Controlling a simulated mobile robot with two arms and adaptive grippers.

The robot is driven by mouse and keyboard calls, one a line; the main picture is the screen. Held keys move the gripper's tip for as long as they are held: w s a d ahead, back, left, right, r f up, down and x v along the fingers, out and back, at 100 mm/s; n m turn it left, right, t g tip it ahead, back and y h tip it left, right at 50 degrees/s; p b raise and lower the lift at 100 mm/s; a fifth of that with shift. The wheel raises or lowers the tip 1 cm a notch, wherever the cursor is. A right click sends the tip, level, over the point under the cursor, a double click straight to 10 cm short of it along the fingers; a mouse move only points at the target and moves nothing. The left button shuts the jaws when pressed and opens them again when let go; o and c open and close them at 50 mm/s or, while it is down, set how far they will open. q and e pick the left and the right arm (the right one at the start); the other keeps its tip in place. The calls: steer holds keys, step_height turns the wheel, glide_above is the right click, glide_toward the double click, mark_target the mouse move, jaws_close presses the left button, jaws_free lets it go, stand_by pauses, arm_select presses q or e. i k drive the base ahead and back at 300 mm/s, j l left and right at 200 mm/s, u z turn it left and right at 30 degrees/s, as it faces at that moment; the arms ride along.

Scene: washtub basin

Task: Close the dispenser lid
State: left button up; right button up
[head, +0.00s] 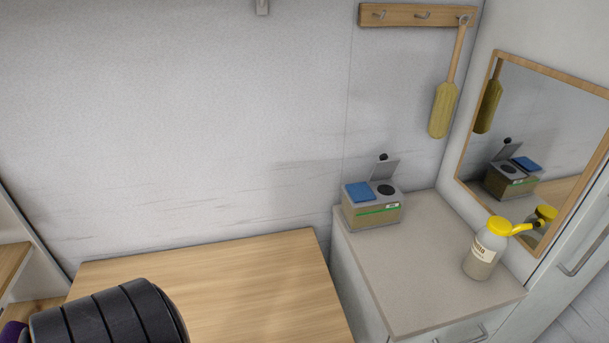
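The dispenser (370,214) is a small box with a green stripe, standing at the back left of the grey counter against the wall. Its grey lid (385,169) with a black knob stands raised at the back right of the box. A dark round opening (385,190) shows in front of that lid. A blue square (359,192) lies flat on the left half of the top. Neither gripper is in view. A black ribbed part of my arm shows at the bottom left, far from the dispenser.
A yellow-topped pump bottle (484,255) stands on the grey counter (415,285), right of the dispenser. A framed mirror (535,130) at the right reflects both. A brush (445,105) hangs from a hook rail (400,15). The wooden table (240,285) looks bare where visible.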

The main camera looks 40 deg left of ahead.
mark_target(384, 169)
steer(key=i+j+u, duration=0.1)
steer(key=u, duration=0.85)
